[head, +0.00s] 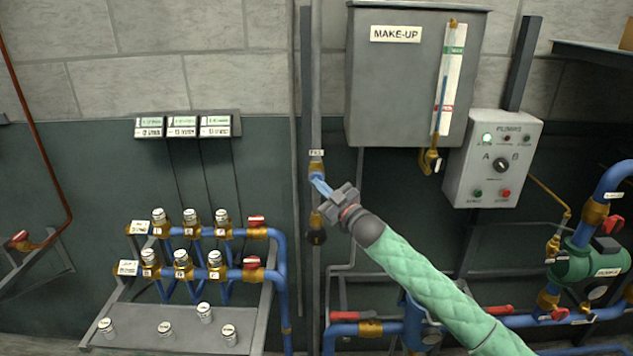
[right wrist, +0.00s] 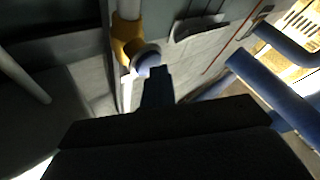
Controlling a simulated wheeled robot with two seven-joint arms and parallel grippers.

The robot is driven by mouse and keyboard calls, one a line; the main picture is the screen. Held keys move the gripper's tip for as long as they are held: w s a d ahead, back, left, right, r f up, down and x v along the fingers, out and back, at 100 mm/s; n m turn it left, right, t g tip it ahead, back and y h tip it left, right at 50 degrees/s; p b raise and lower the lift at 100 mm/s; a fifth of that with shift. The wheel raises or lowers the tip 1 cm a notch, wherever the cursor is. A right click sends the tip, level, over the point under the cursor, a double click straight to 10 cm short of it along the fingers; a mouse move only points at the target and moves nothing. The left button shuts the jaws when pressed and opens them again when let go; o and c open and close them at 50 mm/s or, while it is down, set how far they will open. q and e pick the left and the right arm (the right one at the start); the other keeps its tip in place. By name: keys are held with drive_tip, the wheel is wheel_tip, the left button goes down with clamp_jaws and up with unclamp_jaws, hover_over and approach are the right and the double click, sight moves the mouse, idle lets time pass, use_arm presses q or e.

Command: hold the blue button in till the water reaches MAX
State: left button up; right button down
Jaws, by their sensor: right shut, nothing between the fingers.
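The blue button (right wrist: 147,64) sits on a brass valve body (head: 316,168) on the vertical grey pipe, under a small label. My right gripper (head: 319,181) is shut and empty, its fingertips at the button. In the right wrist view the dark fingertips (right wrist: 158,76) meet or nearly meet the button's edge; I cannot tell whether it is pressed in. The sight glass (head: 447,78) on the MAKE-UP tank (head: 395,85) has a green mark near its top and a red mark lower down. Its blue water column seems to end between them, below the green mark. My left gripper is not in view.
A control box (head: 493,158) with an A/B knob and lamps is right of the tank. A dark-handled fitting (head: 316,235) is below the button on the same pipe. A green pump (head: 590,262) is at right.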

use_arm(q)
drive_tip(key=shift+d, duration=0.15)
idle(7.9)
